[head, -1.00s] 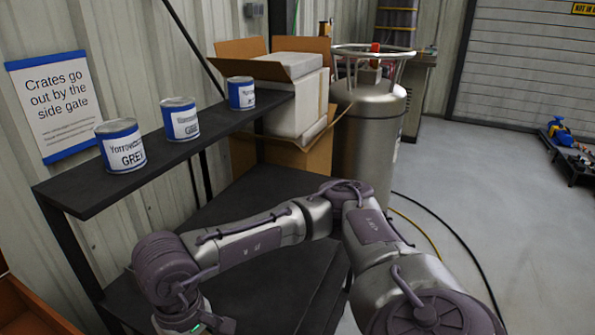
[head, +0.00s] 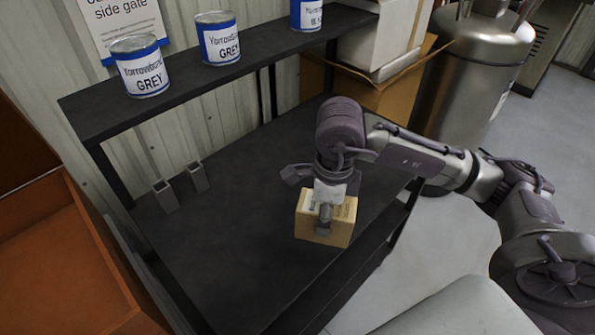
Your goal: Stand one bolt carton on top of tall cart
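A small tan carton (head: 341,232) with a pale label sits at the right part of the wide dark lower deck (head: 240,245). My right gripper (head: 324,226) points down at it, with one finger in front of the carton's near face. The other finger is hidden, so I cannot tell whether the gripper grips the carton. It is also unclear whether the carton rests on the deck or is slightly above it. Nothing in view is clearly recognisable as the tall cart. My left gripper is not in view.
A narrow dark upper shelf (head: 185,83) holds blue-and-white paint cans (head: 220,45) along the wall. Two small grey square tubes (head: 166,195) stand on the deck at left. An orange-brown bin (head: 60,245) is at far left. A metal tank (head: 475,60) and open boxes (head: 385,92) stand behind.

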